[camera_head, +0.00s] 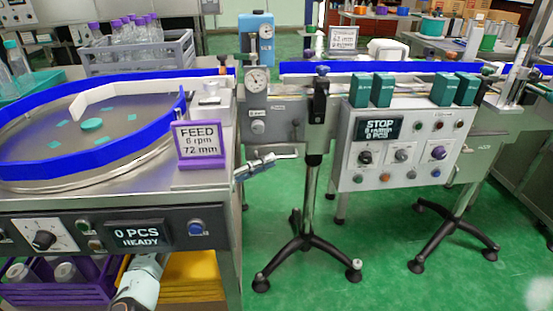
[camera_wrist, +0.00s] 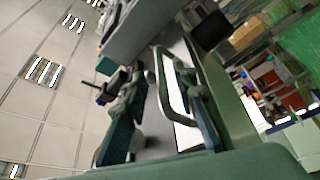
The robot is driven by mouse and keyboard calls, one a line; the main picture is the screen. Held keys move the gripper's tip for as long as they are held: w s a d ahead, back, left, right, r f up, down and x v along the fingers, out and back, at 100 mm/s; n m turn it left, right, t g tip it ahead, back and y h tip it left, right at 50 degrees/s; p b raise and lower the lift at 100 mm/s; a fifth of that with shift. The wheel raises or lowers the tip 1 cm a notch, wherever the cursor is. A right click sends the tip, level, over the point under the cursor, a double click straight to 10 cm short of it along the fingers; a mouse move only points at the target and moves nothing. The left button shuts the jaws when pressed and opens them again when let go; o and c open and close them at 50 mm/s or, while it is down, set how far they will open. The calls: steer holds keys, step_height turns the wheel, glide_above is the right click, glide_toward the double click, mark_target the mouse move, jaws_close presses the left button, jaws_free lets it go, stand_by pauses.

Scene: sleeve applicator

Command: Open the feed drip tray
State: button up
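In the wrist view, my gripper (camera_wrist: 160,76) has its two dark green fingers apart. A bent pale metal bar handle (camera_wrist: 165,100) lies between them, close to the right-hand finger; I cannot tell whether they touch. In the head view, what looks like my gripper (camera_head: 257,166) shows just right of the feed table, beside a thin bar handle (camera_head: 284,155) below the gauge unit. The tray body behind the handle is not clearly visible. Part of my arm shows low at the left.
The feed table (camera_head: 205,180) carries a blue-rimmed turntable (camera_head: 90,124) and a FEED sign (camera_head: 200,140). A black tripod stand (camera_head: 310,200) and the STOP control box (camera_head: 400,150) stand to the right. Green floor (camera_head: 320,275) is open in front.

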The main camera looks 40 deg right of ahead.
steer(key=shift+x, duration=1.85)
jaws_close()
